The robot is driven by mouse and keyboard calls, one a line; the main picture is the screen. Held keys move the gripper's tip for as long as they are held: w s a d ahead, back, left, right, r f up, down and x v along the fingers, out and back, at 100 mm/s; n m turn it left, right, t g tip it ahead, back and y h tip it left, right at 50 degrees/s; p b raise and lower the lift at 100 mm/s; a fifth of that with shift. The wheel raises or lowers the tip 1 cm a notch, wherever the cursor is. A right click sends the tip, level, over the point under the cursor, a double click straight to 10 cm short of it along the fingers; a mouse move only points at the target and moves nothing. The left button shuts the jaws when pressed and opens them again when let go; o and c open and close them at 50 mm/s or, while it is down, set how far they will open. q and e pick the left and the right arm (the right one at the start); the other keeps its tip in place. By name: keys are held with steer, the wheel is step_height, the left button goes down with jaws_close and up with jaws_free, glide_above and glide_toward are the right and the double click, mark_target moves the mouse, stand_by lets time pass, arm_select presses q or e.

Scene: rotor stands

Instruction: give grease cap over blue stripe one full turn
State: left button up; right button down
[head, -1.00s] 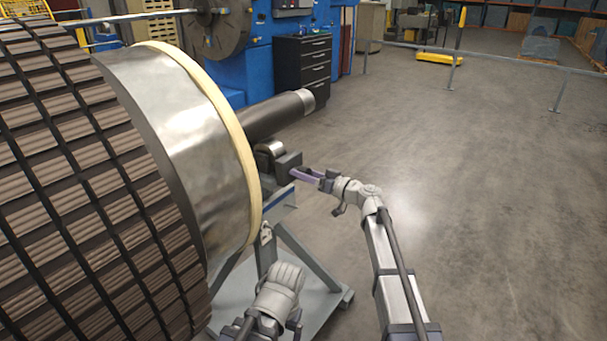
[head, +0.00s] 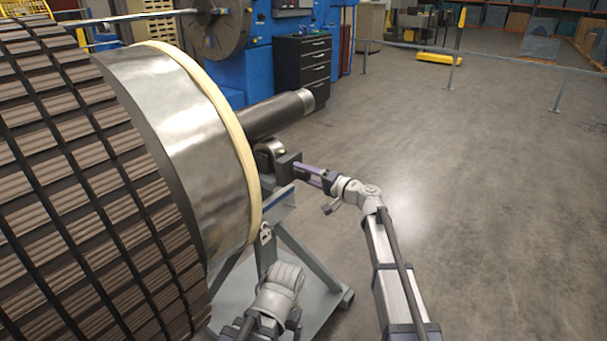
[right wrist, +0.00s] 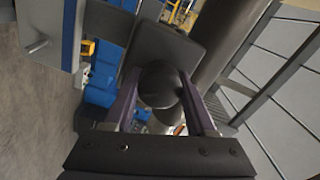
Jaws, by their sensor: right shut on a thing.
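A dark round grease cap (right wrist: 160,85) sits on the front of a dark bearing block (right wrist: 165,45) in the right wrist view. In the head view the block (head: 287,165) stands beside the rotor shaft, and the cap is too small to make out. My right gripper (head: 300,170) reaches it from the right. Its two purple fingers, also in the right wrist view (right wrist: 160,98), lie on both sides of the cap and are shut on it. A blue stripe (right wrist: 70,35) shows on the stand at the left of that view. My left arm shows at the bottom of the head view; its fingers do not show.
The large rotor (head: 185,125) fills the left side, with its dark shaft (head: 270,118) pointing right above the block. A grey stand (head: 310,265) is below. A black drawer cabinet (head: 303,63) stands behind. The floor to the right is open up to a low rail.

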steer(key=m, duration=0.4)
steer(key=shift+m, duration=0.3)
steer(key=m, duration=1)
steer(key=shift+s+f, duration=0.1)
steer(key=m, duration=0.4)
steer(key=shift+m, duration=0.3)
steer(key=m, duration=1.3)
steer(key=shift+s, duration=0.1)
steer(key=shift+a+m, duration=0.1)
steer(key=shift+m, duration=2.3)
